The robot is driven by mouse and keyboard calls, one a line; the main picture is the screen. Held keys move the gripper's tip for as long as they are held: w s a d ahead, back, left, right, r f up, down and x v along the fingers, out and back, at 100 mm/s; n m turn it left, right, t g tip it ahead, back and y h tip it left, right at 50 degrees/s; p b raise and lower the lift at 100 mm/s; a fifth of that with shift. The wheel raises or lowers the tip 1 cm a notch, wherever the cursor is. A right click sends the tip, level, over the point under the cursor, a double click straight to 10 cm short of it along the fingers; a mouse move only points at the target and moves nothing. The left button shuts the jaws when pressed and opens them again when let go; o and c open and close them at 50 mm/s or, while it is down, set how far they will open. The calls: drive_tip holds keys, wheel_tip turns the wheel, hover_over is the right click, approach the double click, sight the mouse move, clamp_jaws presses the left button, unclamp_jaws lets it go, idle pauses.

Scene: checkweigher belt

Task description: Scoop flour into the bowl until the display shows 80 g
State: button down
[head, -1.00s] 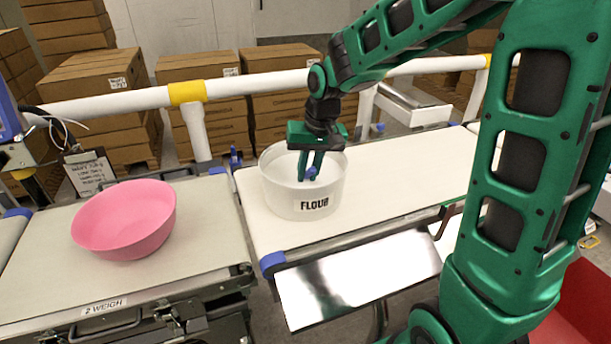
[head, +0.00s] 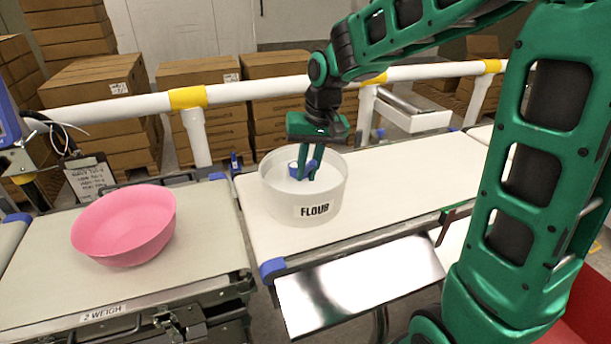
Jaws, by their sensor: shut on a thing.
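A white tub labelled FLOUR (head: 313,212) stands on the right-hand belt. My gripper (head: 307,174) points down inside the tub's mouth, shut on a small blue scoop (head: 296,169). The scoop's cup shows something white in it, at about rim height; how full it is I cannot tell. The flour's level in the tub is hard to make out. The display's readout is not visible; only the edge of a blue housing (head: 8,118) shows at the far left.
A white guard rail (head: 250,88) with yellow joints runs behind the belts. A clipboard (head: 90,178) stands behind the bowl. A gap separates the weigh belt (head: 200,262) from the flour belt (head: 400,180). Stacked cartons (head: 95,90) are beyond the rail.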

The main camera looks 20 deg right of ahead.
drive_tip(key=shift+r, duration=4.45)
